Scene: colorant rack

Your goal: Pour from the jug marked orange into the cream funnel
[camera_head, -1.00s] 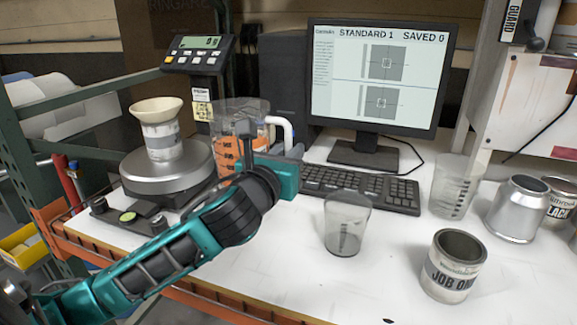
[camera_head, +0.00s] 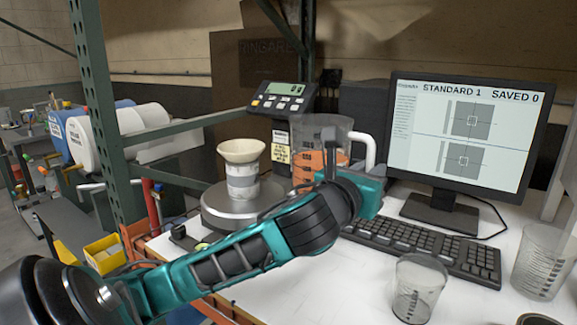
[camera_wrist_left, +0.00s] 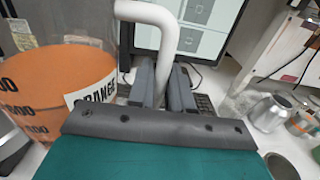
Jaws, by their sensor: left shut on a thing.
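The jug marked orange (camera_head: 318,134) is clear, with orange liquid and a white handle (camera_head: 371,150). It looks upright, right of the scale, its rim higher in the picture than the funnel's. The wrist view shows its orange side (camera_wrist_left: 58,88) and part of its label. My left gripper (camera_wrist_left: 163,85) is shut on the handle; in the head view my arm hides the jug's lower part. The cream funnel (camera_head: 241,150) sits upright in a labelled container (camera_head: 243,184) on the round scale (camera_head: 216,211), left of the jug and apart from it. My right gripper is out of view.
The scale display (camera_head: 283,97) stands behind, between funnel and jug. The monitor (camera_head: 464,130) and keyboard (camera_head: 425,245) are to the right. A clear empty-looking cup (camera_head: 418,288) and a graduated beaker (camera_head: 540,262) stand on the white bench. A green rack post (camera_head: 97,100) rises at left.

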